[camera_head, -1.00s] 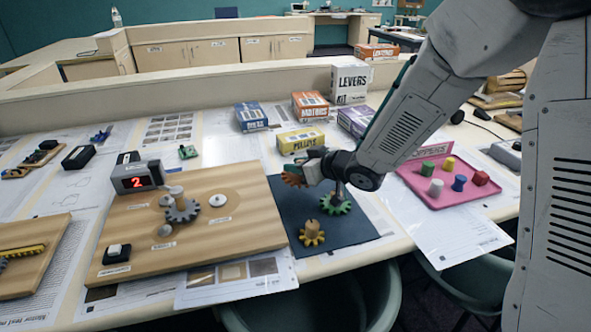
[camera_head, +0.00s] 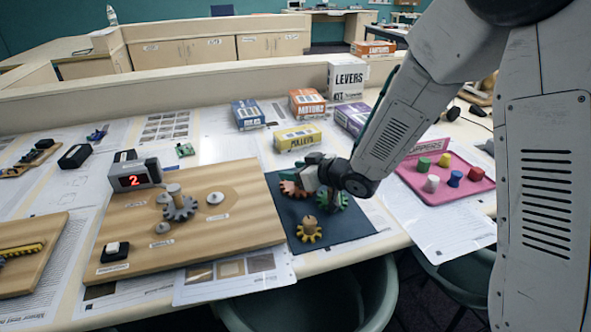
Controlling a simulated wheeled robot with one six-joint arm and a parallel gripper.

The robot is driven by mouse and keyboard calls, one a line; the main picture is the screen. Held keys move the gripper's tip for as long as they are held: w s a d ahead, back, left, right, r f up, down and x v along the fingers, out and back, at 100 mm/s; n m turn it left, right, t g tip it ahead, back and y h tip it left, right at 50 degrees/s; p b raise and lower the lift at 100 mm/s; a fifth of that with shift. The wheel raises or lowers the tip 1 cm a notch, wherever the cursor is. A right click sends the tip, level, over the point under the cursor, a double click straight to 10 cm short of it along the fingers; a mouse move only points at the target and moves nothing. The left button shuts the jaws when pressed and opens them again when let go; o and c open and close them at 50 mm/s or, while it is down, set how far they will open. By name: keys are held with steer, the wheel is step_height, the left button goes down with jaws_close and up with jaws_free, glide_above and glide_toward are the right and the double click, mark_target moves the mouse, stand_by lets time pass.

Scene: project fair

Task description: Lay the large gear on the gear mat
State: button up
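The dark blue gear mat (camera_head: 345,229) lies right of the wooden board. My gripper (camera_head: 300,180) is low over the mat's back left part, apparently shut on a reddish-orange gear (camera_head: 291,189). The fingers hide much of this gear, and I cannot tell if it touches the mat. A green gear (camera_head: 340,201) is on the mat, partly behind my wrist. A yellow gear with a tan hub (camera_head: 309,231) lies at the mat's front left. A dark grey gear (camera_head: 181,209) is on the board. Which gear is largest is hard to judge.
The wooden board (camera_head: 235,226) carries a display reading 2 (camera_head: 134,178). A yellow pulleys box (camera_head: 298,137) stands behind the mat. A pink tray (camera_head: 437,188) with several coloured pieces is to the right. The mat's front right is bare.

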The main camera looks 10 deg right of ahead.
steer(key=shift+s+f, duration=0.3)
steer(key=shift+f, duration=0.15)
steer(key=shift+w+r, duration=0.1)
steer(key=shift+r, duration=0.45)
steer(key=v, duration=1.2)
steer(key=shift+w+r, duration=0.15)
steer(key=shift+r, duration=0.15)
steer(key=s+d+r+m+g+h, duration=0.1)
steer(key=s+d+r+m+h, duration=0.25)
steer(key=d+h, duration=0.35)
steer(key=s+d+r+m+g+h, duration=0.1)
steer(key=s+d+r+m+h, duration=0.3)
steer(key=d, duration=0.4)
steer(key=s+a+r+m+g+y, duration=0.1)
steer(key=s+a+g, duration=0.2)
steer(key=s, duration=1.8)
steer(key=g, duration=0.3)
steer(key=shift+r+g+y, duration=0.3)
steer(key=shift+y, duration=0.1)
steer(key=shift+s+d, duration=0.1)
